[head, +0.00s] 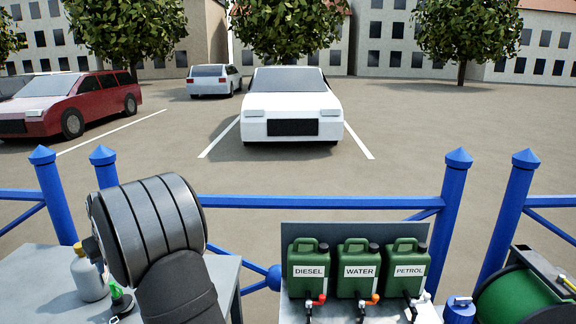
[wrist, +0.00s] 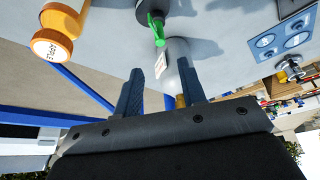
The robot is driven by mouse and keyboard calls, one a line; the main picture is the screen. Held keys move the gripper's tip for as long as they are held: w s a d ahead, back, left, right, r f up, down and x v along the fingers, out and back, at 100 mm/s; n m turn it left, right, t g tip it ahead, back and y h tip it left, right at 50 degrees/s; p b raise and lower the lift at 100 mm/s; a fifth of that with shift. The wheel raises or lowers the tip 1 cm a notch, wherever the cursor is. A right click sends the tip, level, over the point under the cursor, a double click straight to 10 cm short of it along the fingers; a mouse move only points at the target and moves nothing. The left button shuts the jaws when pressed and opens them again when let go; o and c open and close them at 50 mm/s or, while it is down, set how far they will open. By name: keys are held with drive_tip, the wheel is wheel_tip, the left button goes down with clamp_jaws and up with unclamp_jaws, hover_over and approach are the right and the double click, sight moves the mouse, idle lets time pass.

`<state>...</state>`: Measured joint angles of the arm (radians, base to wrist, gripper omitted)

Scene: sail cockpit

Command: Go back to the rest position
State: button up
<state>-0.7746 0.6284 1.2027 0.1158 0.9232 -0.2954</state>
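My gripper (wrist: 160,75) shows in the wrist view with its two dark fingers spread apart, and nothing is clamped between them. A pale bottle with a yellow cap (wrist: 173,80) shows behind the right finger. In the head view my arm rises at the left and its dark wrist hides the gripper. The same pale bottle (head: 88,280) stands on the grey table (head: 45,290) left of my arm. A green-topped item on a dark round base (wrist: 155,27) is near the bottle; it also shows in the head view (head: 119,294).
An orange item with a lettered round end (wrist: 55,45) is at the wrist view's upper left. Three green canisters, diesel (head: 308,268), water (head: 358,268) and petrol (head: 405,268), stand on the right-hand table. A green reel (head: 520,295) is far right. Blue railing (head: 320,202) runs behind.

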sight(112, 284)
drive_tip(key=x, duration=1.2)
drive_tip(key=shift+d+f, duration=0.1)
drive_tip(key=shift+f, duration=0.25)
wheel_tip(112, 284, up, 11)
drive_tip(key=shift+f, duration=0.1)
drive_tip(key=s+a+f+n, duration=0.1)
drive_tip(key=a+f, duration=0.3)
drive_tip(key=a, duration=0.4)
drive_tip(key=s+a+f+n, duration=0.1)
drive_tip(key=s+a+f, duration=0.3)
drive_tip(key=a, duration=0.4)
drive_tip(key=s+a+f+g, duration=0.1)
drive_tip(key=s+a+f, duration=0.2)
drive_tip(key=a, duration=0.5)
drive_tip(key=shift+s+f+n, duration=0.15)
drive_tip(key=shift+f+n, duration=0.25)
drive_tip(key=shift+f, duration=0.8)
